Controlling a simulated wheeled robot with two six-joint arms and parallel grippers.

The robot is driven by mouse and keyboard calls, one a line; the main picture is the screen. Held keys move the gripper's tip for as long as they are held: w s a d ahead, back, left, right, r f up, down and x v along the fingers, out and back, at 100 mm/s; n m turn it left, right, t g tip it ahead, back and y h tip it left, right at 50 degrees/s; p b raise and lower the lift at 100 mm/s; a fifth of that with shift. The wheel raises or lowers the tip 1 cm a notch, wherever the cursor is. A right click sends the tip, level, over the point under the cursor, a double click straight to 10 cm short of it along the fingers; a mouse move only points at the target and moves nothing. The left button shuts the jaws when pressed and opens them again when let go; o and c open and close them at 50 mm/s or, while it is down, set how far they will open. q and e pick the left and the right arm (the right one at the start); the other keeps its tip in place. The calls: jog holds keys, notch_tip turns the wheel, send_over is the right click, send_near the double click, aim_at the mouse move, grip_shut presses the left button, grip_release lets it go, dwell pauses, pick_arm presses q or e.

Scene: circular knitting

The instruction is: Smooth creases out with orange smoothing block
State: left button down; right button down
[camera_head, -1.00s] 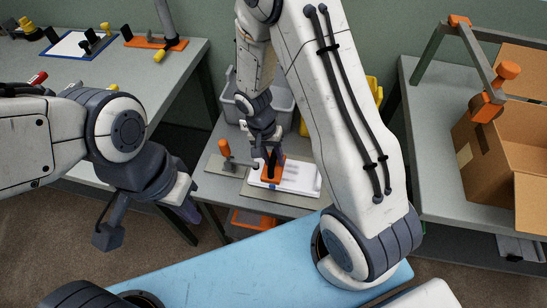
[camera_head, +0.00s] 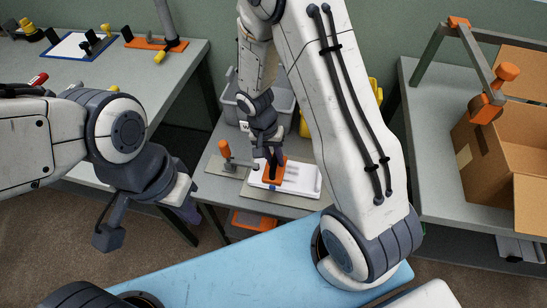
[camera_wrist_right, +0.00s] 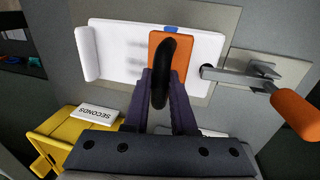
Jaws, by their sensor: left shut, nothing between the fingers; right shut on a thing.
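The orange smoothing block (camera_head: 275,171) has a black handle, and my right gripper (camera_head: 266,152) is shut on that handle. In the right wrist view the block (camera_wrist_right: 182,55) rests on or just above the white fabric (camera_wrist_right: 118,45); contact cannot be told. Faint grey crease marks show on the white fabric (camera_head: 307,178) beside the block. The fingers of my right gripper (camera_wrist_right: 170,95) stand either side of the black handle. My left gripper (camera_head: 190,208) is shut and empty, hanging left of the small table, partly in shadow.
An orange-knobbed lever clamp (camera_head: 225,149) stands left of the fabric; its orange handle (camera_wrist_right: 298,114) is close to the block in the wrist view. A grey bin (camera_head: 229,97) and yellow bin (camera_wrist_right: 52,140) stand behind. A cardboard box (camera_head: 490,150) is on the right table.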

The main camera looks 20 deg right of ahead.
jog(key=shift+s+d+b, duration=0.35)
jog(key=shift+s+d, duration=0.35)
jog(key=shift+d, duration=0.3)
jog(key=shift+s+d+b, duration=0.35)
jog(key=shift+s+d, duration=0.3)
jog(key=shift+d, duration=0.3)
jog(key=shift+w+a+r+p, duration=0.1)
jog(key=shift+w+a+p, duration=0.05)
jog(key=shift+w+a, duration=0.45)
jog(key=shift+w+a+f+p, duration=0.15)
jog(key=shift+w+a, duration=0.2)
jog(key=shift+a, duration=0.45)
jog(key=shift+w+a+r+p, duration=0.15)
jog(key=shift+w+a, duration=0.35)
jog(key=shift+a, duration=0.2)
jog(key=shift+d, duration=0.1)
jog(key=s+d, duration=0.1)
jog(key=s+d+b, duration=0.1)
jog(key=shift+d+f, duration=0.2)
jog(key=shift+d, duration=0.2)
jog(key=shift+s+d+b, duration=0.3)
jog(key=shift+s+d, duration=0.1)
jog(key=shift+d, duration=0.15)
